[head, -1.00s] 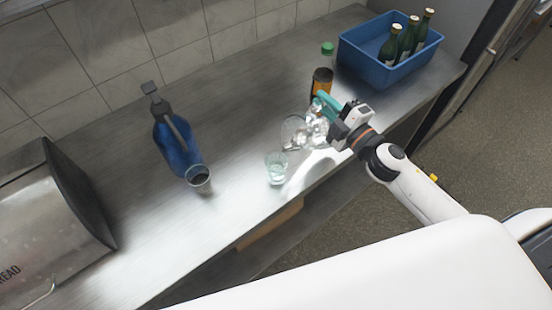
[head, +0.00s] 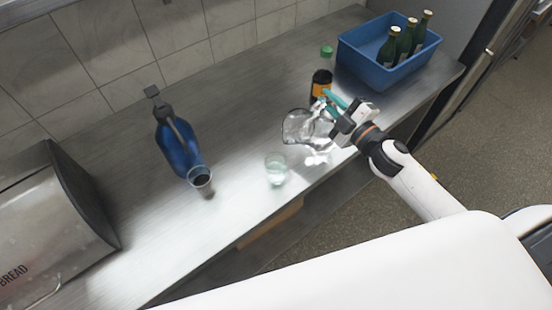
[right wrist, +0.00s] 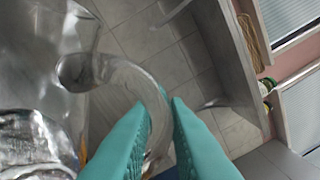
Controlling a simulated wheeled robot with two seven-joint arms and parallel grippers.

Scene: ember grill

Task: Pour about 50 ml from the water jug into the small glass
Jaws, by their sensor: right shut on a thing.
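The clear water jug (head: 296,126) hangs above the steel counter, up and right of the small glass in the head view, and looks tilted. My right gripper (head: 331,104) is shut on its handle; the right wrist view shows the teal fingers (right wrist: 160,120) on either side of the curved clear handle (right wrist: 130,75). The small glass (head: 276,168) stands upright near the counter's front edge, with something pale in its lower part. I cannot make out a stream between the jug and glass. The jug's water level is hard to tell. My left gripper is not in view.
A blue spray bottle (head: 178,148) and a dark-filled glass (head: 200,180) stand to the left. A dark bottle with an orange label (head: 320,88) stands close behind the jug. A blue crate (head: 375,72) holds green bottles. A bread box (head: 50,225) stands far left.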

